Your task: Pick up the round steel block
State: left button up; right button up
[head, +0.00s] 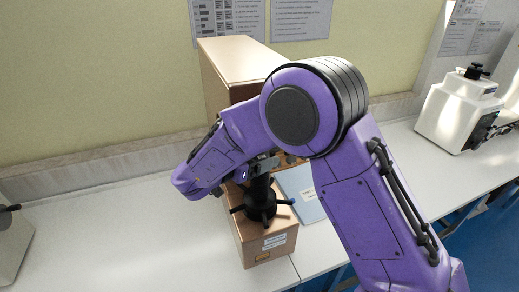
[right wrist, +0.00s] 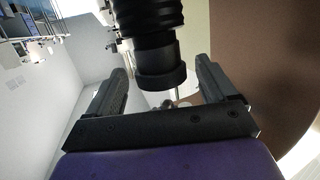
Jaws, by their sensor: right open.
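I cannot make out the round steel block in either view; my right arm covers much of the tester's working space in the head view. The tan hardness tester (head: 232,58) stands on the bench, with a black handwheel (head: 261,203) at its front. My right gripper (head: 262,164) is at the tester, above the handwheel, mostly hidden by my arm. In the right wrist view its two fingers are apart, on either side of a ribbed black cylinder (right wrist: 158,65). A small bright metal part (right wrist: 170,103) shows just beyond the palm. My left gripper is not in view.
A blue-grey flat item (head: 302,190) lies right of the tester. A white machine (head: 460,108) stands at the right, and part of another (head: 12,245) at the left edge. The bench (head: 120,235) left of the tester is clear. A wall is behind.

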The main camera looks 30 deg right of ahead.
jog(key=shift+w+p+x, duration=0.15)
jog(key=shift+x, duration=0.45)
jog(key=shift+w+p+x, duration=0.15)
jog(key=shift+x, duration=0.4)
jog(key=shift+s+d, duration=0.1)
jog(key=shift+d, duration=0.1)
jog(key=shift+s, duration=0.15)
jog(key=shift+c, duration=0.7)
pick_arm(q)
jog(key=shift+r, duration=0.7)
pick_arm(e)
jog(key=shift+a, duration=0.1)
jog(key=c, duration=1.1)
